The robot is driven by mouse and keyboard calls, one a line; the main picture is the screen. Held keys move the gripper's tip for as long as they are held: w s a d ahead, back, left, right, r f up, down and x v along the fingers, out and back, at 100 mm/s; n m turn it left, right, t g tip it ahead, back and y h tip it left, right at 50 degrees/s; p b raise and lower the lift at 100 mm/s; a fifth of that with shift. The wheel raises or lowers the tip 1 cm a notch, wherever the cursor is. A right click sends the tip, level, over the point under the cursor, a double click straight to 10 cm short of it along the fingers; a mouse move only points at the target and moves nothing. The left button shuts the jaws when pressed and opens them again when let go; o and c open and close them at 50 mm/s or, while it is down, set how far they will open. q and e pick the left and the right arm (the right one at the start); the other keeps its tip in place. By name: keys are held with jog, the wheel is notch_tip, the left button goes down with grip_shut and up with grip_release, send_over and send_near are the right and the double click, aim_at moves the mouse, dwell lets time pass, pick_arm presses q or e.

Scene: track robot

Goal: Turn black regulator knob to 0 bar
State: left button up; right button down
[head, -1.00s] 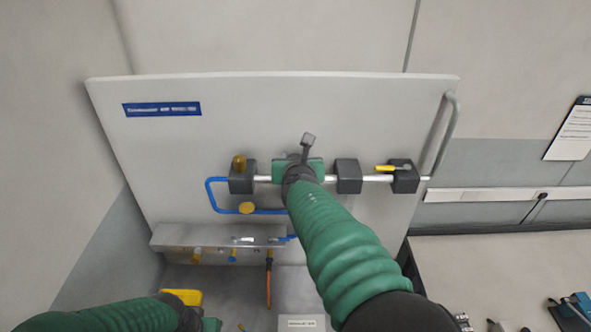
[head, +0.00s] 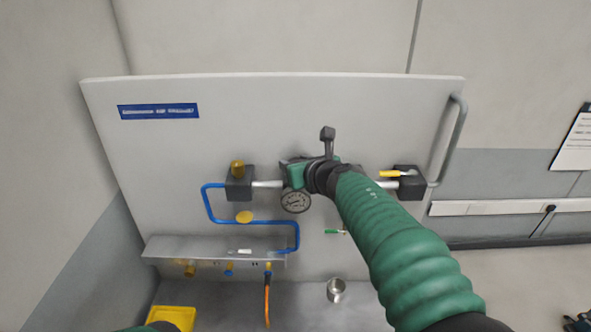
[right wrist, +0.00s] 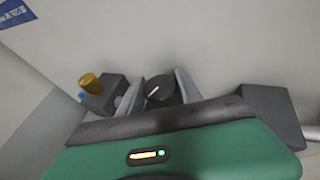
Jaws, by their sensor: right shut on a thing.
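The black regulator knob (right wrist: 158,92), with a white pointer line slanting up to the right, shows in the right wrist view. My right gripper (right wrist: 161,86) has a grey finger on each side of it and is shut on it. In the head view my right gripper (head: 298,173) covers the regulator, so the knob is hidden there. The round pressure gauge (head: 295,201) hangs just below the gripper; its reading is too small to tell. Only a sliver of my left arm shows at the bottom edge, and its gripper is out of view.
On the panel (head: 230,90), a brass-coloured knob (head: 237,168) sits left of the regulator and a yellow lever (head: 392,173) right. A blue hose (head: 210,205) loops below. A metal shelf (head: 200,250), a yellow bin (head: 174,318) and a metal cup (head: 336,290) are lower.

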jog(key=shift+d+f+n+g+y+b, duration=0.1)
jog(key=shift+f+n+g+y+b, duration=0.1)
jog(key=shift+n+g+y+b, duration=0.55)
jog(key=shift+r+n+g+y, duration=0.15)
jog(key=shift+n+g+y, duration=0.6)
jog(key=shift+n+y, duration=0.75)
jog(key=c, duration=0.8)
grip_release()
jog(key=shift+c, duration=0.2)
jog(key=shift+r, duration=0.1)
